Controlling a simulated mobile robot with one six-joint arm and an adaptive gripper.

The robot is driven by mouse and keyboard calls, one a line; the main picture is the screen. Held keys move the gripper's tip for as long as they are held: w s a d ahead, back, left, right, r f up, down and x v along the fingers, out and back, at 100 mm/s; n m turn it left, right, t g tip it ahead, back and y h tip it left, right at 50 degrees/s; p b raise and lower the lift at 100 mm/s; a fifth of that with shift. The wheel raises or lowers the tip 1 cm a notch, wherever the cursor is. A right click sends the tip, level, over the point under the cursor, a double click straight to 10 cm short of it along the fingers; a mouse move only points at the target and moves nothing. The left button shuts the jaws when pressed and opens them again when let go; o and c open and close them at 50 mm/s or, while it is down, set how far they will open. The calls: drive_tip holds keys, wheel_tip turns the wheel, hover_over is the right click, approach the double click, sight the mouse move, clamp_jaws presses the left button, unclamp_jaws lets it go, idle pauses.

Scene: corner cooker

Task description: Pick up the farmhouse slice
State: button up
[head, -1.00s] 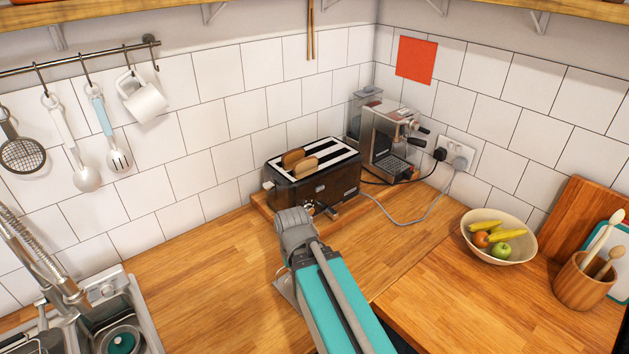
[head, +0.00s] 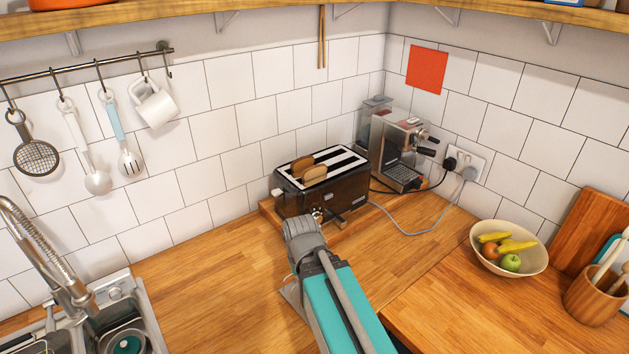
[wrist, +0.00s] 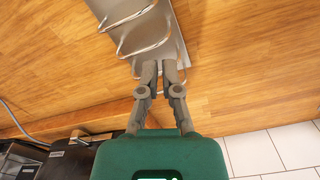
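Two bread slices stand in the slots of the black toaster (head: 335,193) in the head view: a darker one (head: 302,165) and a lighter one (head: 314,175). Only their tops show, and I cannot tell which is the farmhouse slice. My gripper (wrist: 160,66) shows in the wrist view with its fingers close together and nothing seen between them. It points at a grey metal rack (wrist: 172,22) with wire loops on the counter. In the head view my arm is in front of the toaster and hides the gripper's fingers.
The toaster stands on a wooden board beside the coffee machine (head: 400,150). A grey cable (head: 420,231) runs over the counter. A fruit bowl (head: 534,263) is at right, the sink (head: 150,320) at lower left.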

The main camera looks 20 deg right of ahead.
drive_tip(key=o, duration=0.4)
drive_tip(key=shift+w+d+r+n, duration=0.1)
drive_tip(key=shift+w+r+n, duration=0.15)
drive_tip(key=shift+w, duration=0.2)
drive_tip(key=shift+o, duration=1.1)
drive_tip(key=w+d+r+n+h+p, duration=0.2)
drive_tip(key=w+r+n+h+p, duration=0.1)
drive_tip(key=w, duration=0.3)
drive_tip(key=shift+w+n, duration=0.25)
drive_tip(key=shift+n, duration=0.5)
drive_tip(key=n+t+h+p, duration=0.3)
drive_tip(key=n+h+p, duration=0.2)
drive_tip(key=n+h, duration=0.8)
approach(307, 169)
wheel_tip(307, 169, up, 2)
drive_tip(key=n+y, duration=0.2)
drive_tip(key=shift+s+r+n+y, duration=0.1)
drive_tip(key=shift+r+n+y, duration=0.1)
drive_tip(key=shift+n+y, duration=0.15)
drive_tip(key=shift+d+f, duration=0.1)
drive_tip(key=b+x, duration=0.3)
drive_tip(key=x, duration=0.4)
drive_tip(key=shift+f, duration=0.15)
drive_tip(key=shift+d+f+b, duration=0.15)
drive_tip(key=shift+d+b, duration=0.15)
drive_tip(key=shift+d, duration=0.35)
